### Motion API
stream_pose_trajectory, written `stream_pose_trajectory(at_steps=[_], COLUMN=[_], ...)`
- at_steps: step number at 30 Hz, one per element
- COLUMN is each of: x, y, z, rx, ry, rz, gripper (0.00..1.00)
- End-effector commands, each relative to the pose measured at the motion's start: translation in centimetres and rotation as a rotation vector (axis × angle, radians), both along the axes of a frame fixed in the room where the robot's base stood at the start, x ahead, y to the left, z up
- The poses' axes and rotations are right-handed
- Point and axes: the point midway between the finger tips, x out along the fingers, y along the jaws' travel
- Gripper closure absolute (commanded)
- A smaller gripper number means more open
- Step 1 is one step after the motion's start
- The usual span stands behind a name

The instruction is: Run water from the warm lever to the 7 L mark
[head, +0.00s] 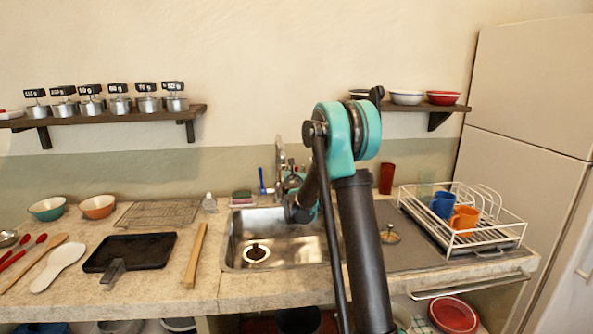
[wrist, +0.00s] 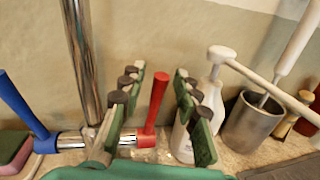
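The chrome tap (wrist: 84,60) stands behind the sink (head: 237,265), and its spout also shows in the head view (head: 279,155). A red lever (wrist: 157,97) and a blue lever (wrist: 22,105) stick up from its right and left sides; the blue one also shows in the head view (head: 262,182). My gripper (wrist: 160,78) is open, its green fingers on either side of the red lever, with visible gaps; contact cannot be told. In the head view my arm hides the red lever and part of the sink. No running water and no litre marks can be made out.
A white pump bottle (wrist: 212,95) and a metal utensil pot (wrist: 252,122) stand close right of my gripper. A dish rack (head: 485,247) with mugs is on the right counter. A dark pan (head: 133,252) and a wooden stick (head: 195,255) lie left of the sink.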

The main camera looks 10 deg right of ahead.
Motion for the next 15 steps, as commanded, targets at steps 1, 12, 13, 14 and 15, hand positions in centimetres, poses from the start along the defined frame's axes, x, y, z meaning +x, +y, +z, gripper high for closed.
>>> stream_pose_trajectory(at_steps=[1,12,13,14,15], x=[0.17,0.23,0.23,0.23,0.22], y=[-0.04,-0.06,-0.07,-0.07,-0.06], z=[0.0,0.01,0.01,0.01,0.01], rx=[0.0,0.001,0.001,0.001,0.001], ry=[0.0,0.0,0.0,0.0,0.0], rz=[0.0,0.0,0.0,0.0,0.0], gripper=[0.68,0.83,0.87,0.91,0.96])
